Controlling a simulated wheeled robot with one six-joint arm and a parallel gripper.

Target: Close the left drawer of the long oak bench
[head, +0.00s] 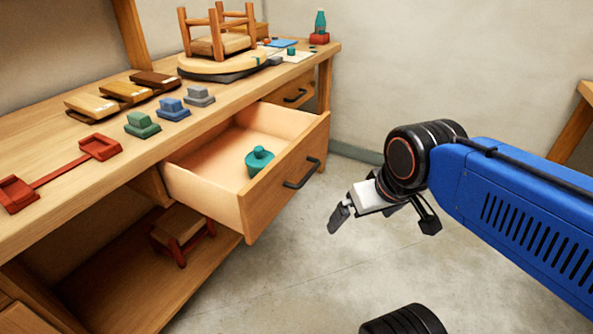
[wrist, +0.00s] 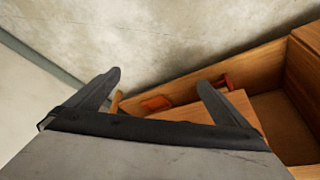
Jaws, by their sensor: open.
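The long oak bench (head: 95,165) runs along the wall at the left of the head view. A teal lidded pot (head: 259,161) stands inside the drawer. A second drawer (head: 295,95) with a dark handle, farther right, looks closed. My gripper (head: 384,222) is open and empty, to the right of the open drawer's front and apart from it. In the wrist view its two fingers (wrist: 158,82) are spread, with wooden parts behind them.
Small coloured blocks, a red piece (head: 62,170), wood samples (head: 92,106) and a small stool (head: 222,42) stand on the bench top. Another stool (head: 180,228) stands on the shelf below. The floor (head: 300,275) in front of the drawer is clear. A wall (head: 420,60) stands behind.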

